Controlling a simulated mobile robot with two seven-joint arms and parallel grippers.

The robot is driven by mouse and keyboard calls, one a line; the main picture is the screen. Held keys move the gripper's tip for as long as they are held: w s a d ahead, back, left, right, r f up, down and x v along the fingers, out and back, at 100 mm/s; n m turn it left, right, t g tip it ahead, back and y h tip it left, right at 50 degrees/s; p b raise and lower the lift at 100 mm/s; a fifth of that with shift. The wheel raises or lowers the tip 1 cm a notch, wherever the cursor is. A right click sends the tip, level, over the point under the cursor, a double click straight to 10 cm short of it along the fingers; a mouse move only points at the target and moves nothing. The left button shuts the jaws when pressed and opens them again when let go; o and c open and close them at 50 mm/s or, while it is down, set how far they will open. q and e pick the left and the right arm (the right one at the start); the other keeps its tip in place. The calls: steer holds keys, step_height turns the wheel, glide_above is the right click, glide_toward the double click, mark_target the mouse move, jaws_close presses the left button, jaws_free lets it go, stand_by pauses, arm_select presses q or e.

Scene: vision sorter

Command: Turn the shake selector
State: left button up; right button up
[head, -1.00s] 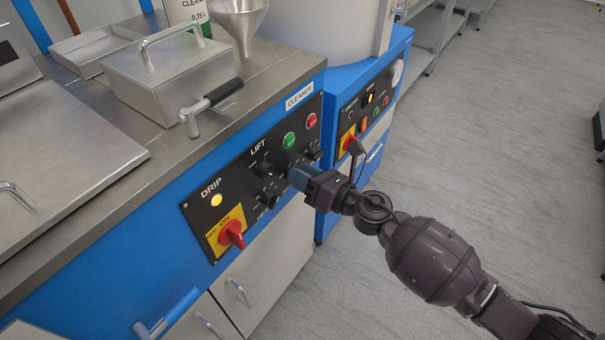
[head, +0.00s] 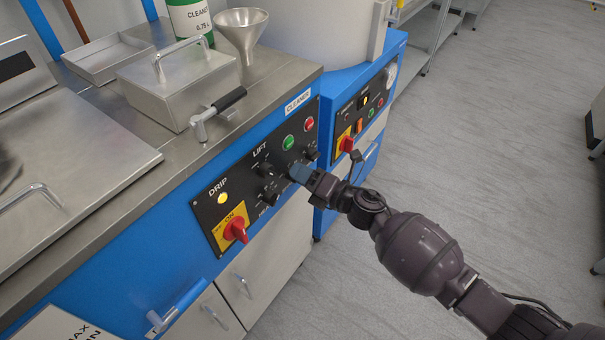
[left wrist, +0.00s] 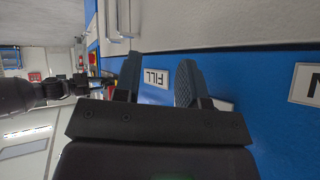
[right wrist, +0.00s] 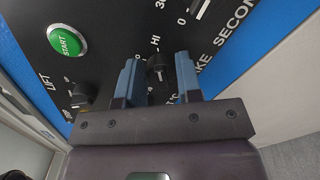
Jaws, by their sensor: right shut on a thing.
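The shake selector, a small black knob (right wrist: 158,66), sits on the black control panel (right wrist: 110,30) with a HI mark just above it in the right wrist view. The rest of its lettering is partly hidden by my fingers. My right gripper (head: 298,173) is at the panel and shut on this knob, with one blue finger on each side. In the head view the gripper hides most of the knob. My left gripper (left wrist: 158,82) is open and empty, in front of a blue face with a FILL label (left wrist: 156,77).
A green START button (right wrist: 67,40) and another black knob (right wrist: 82,95) are close to my right fingers. A red switch (head: 236,231) is on the panel's left. A steel funnel (head: 240,32) and a lidded steel box (head: 180,82) stand on top. The floor at right is clear.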

arm_select(q)
steer(key=shift+s, duration=0.1)
stand_by(0.3)
arm_select(e)
steer(key=o, duration=0.9)
steer(key=shift+c, duration=0.2)
arm_select(q)
steer(key=shift+r, duration=0.1)
steer(key=shift+s+a+n+p, duration=0.15)
steer(key=shift+s+n+p, duration=0.15)
steer(key=shift+p, duration=0.5)
arm_select(e)
steer(key=v, duration=1.1)
arm_select(q)
steer(key=shift+w+r, duration=0.1)
